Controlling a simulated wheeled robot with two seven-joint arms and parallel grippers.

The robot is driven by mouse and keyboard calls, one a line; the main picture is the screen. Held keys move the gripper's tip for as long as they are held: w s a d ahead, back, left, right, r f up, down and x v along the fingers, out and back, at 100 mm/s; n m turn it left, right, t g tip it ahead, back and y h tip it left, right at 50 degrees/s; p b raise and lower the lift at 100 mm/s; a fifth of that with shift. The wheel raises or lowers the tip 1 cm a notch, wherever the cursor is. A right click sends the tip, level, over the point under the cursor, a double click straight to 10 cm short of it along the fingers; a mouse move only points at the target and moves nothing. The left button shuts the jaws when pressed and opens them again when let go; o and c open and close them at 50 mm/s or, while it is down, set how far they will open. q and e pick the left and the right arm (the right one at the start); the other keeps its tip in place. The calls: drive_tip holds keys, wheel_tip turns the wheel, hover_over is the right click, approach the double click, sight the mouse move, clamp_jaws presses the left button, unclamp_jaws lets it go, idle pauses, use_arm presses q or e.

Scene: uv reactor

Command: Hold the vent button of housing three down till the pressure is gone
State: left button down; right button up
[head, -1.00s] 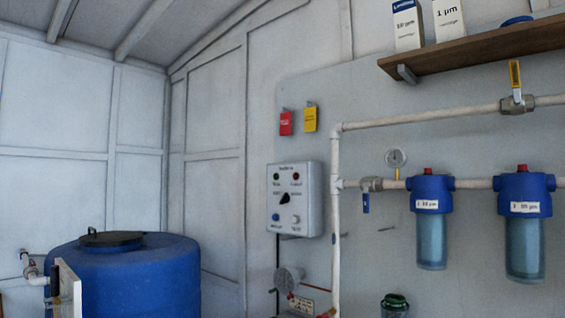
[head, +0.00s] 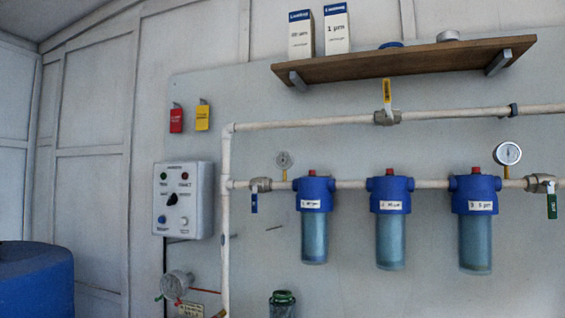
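Three blue filter housings with clear bowls hang in a row on the pipe in the head view. The left housing (head: 314,222) and the middle housing (head: 390,222) hang left of the right one. The right housing (head: 475,222) has a label that appears to begin with 3. A red vent button (head: 476,170) sits on top of it. A round pressure gauge (head: 508,153) stands on the pipe just right of it; its reading is too small to tell. Another gauge (head: 284,160) is left of the row. Neither gripper is in view.
A wooden shelf (head: 405,61) with two boxes juts out above the upper pipe (head: 330,120). Valves with a yellow handle (head: 387,91), blue handle (head: 254,203) and green handle (head: 552,206) stick out from the pipes. A control box (head: 183,200) and blue tank (head: 36,280) are left.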

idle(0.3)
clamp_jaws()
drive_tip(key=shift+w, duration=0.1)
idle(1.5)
